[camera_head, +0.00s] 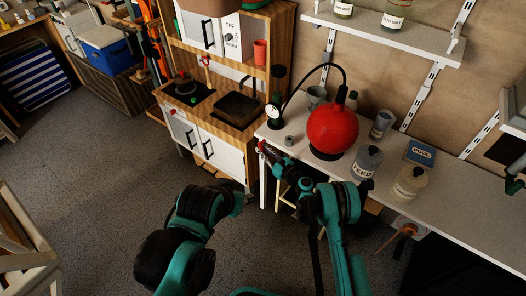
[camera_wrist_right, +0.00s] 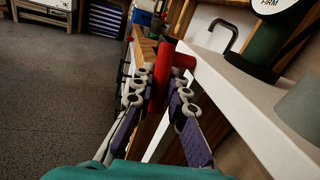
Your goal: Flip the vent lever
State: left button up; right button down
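A red lever-like part with a short side piece (camera_wrist_right: 162,72) is between the fingertips of my right gripper (camera_wrist_right: 160,90) in the right wrist view. I take it for the vent lever, but no label shows on it. The gripper's two fingers stand apart on either side of it, and I cannot tell whether they touch it. In the head view my right gripper (camera_head: 268,152) is at the white table's (camera_head: 460,205) left front corner, below the pump gauge (camera_head: 273,113). The lever is mostly hidden there. My left gripper does not show; only my left arm's links do.
A red ball (camera_head: 332,130) sits on the table, with a black hose arching from it toward the pump. Jars, cans and a blue box (camera_head: 420,152) stand to the right. A wooden play kitchen (camera_head: 215,125) adjoins on the left. The floor (camera_head: 90,150) at left is clear.

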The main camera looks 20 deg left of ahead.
jog(key=shift+r, duration=0.1)
jog(key=h+p, duration=0.1)
jog(key=g+h+p, duration=0.1)
jog(key=shift+s+d+r+n+g+h, duration=0.15)
jog(key=shift+d+r+n+g+h, duration=0.15)
jog(key=shift+d+r+n+h, duration=0.1)
jog(key=g+h+p, duration=0.1)
jog(key=h, duration=0.1)
jog(key=r+g+h+p, duration=0.1)
jog(key=shift+s+d+n+h+p, duration=0.1)
jog(key=shift+d+n+h+p, duration=0.1)
jog(key=shift+n+h+p, duration=0.15)
jog(key=shift+d+r+n+g+h+p, duration=0.15)
jog(key=shift+g+h+p, duration=0.1)
jog(key=shift+h, duration=0.45)
jog(key=shift+a+r+g+h+p, duration=0.1)
jog(key=shift+g+h+p, duration=0.2)
jog(key=shift+h, duration=0.45)
jog(key=shift+d+r+n+g+h+p, duration=0.15)
jog(key=shift+g+h+p, duration=0.1)
jog(key=shift+h, duration=0.45)
jog(key=c, duration=1.8)
grip_release()
jog(key=shift+o, duration=0.2)
